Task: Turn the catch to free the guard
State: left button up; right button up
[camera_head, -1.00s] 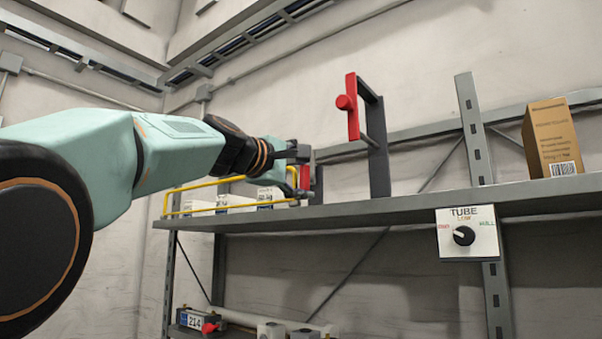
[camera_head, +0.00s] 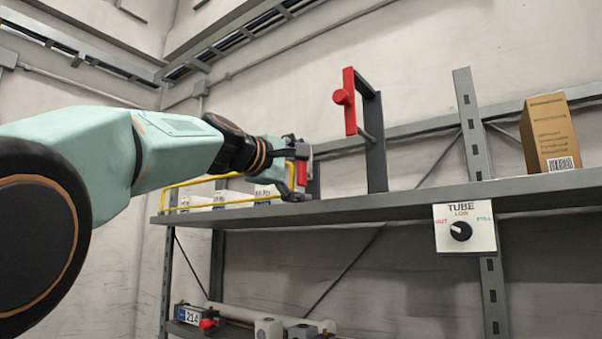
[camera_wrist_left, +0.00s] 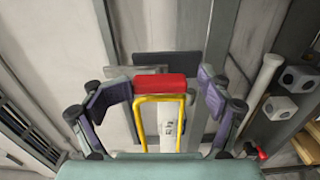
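A red block (camera_head: 303,168), which looks like the catch, stands at the right end of the yellow guard rail (camera_head: 185,184) on the shelf. My left gripper (camera_head: 299,170) reaches it from the left. In the left wrist view, the red block (camera_wrist_left: 160,84) lies between the two fingers of my left gripper (camera_wrist_left: 163,88). The fingers are spread, one on each side; whether either touches the block is unclear. The yellow guard (camera_wrist_left: 140,125) loops from the block toward the palm, around a white box (camera_wrist_left: 168,128). My right gripper is not in view.
A dark upright frame with a red knobbed lever (camera_head: 348,101) stands on the shelf (camera_head: 430,203) right of the gripper. A cardboard box (camera_head: 550,135) sits further right. A dial panel (camera_head: 465,228) hangs on the shelf edge. Pipe parts (camera_head: 270,325) lie on the lower shelf.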

pick_arm(q)
jog(key=shift+v, duration=3.75)
jog(key=shift+x, duration=3.95)
jog(key=shift+s+a+r, duration=0.1)
jog(key=shift+s+a, duration=0.05)
jog(key=shift+s, duration=0.05)
